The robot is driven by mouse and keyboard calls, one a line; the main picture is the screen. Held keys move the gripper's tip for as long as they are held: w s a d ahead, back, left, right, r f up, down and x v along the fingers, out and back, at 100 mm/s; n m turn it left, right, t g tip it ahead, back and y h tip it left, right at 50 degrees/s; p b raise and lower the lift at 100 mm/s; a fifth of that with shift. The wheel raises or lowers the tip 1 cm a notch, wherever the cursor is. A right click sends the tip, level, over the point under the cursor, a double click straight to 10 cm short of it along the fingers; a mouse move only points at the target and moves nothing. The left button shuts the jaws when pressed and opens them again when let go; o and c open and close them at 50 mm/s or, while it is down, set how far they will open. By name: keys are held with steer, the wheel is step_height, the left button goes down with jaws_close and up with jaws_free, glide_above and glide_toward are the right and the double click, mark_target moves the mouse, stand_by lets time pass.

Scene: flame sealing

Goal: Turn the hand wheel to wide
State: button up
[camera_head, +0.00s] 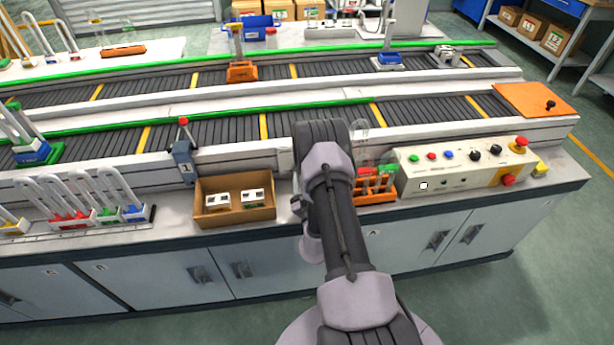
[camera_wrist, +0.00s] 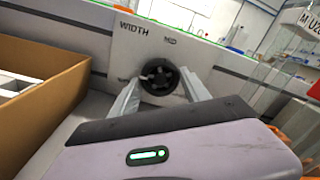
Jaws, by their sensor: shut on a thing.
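The hand wheel (camera_wrist: 158,68) is black and round with a dark hub. It sits on a pale panel (camera_wrist: 125,53) marked "WIDTH", with a smaller label above the wheel that looks like "MID". My gripper (camera_wrist: 159,80) reaches the wheel, with one pale finger at its left side and one at its right, shut on it. In the head view my arm hides the wheel and most of my gripper; part of the pale panel (camera_head: 285,160) shows just left of the arm.
An open cardboard box (camera_head: 235,213) with white parts stands close left of my gripper; its wall (camera_wrist: 62,107) shows in the wrist view. An orange tube rack (camera_head: 375,196) and a control box (camera_head: 455,185) with buttons stand to the right. The conveyor (camera_head: 230,133) runs behind.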

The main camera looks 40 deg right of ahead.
steer(key=shift+d+r+n+t+b, duration=0.1)
steer(key=shift+n+t+b, duration=0.3)
steer(key=shift+n, duration=1.6)
steer(key=o, duration=1.4)
steer(key=shift+f, duration=0.2)
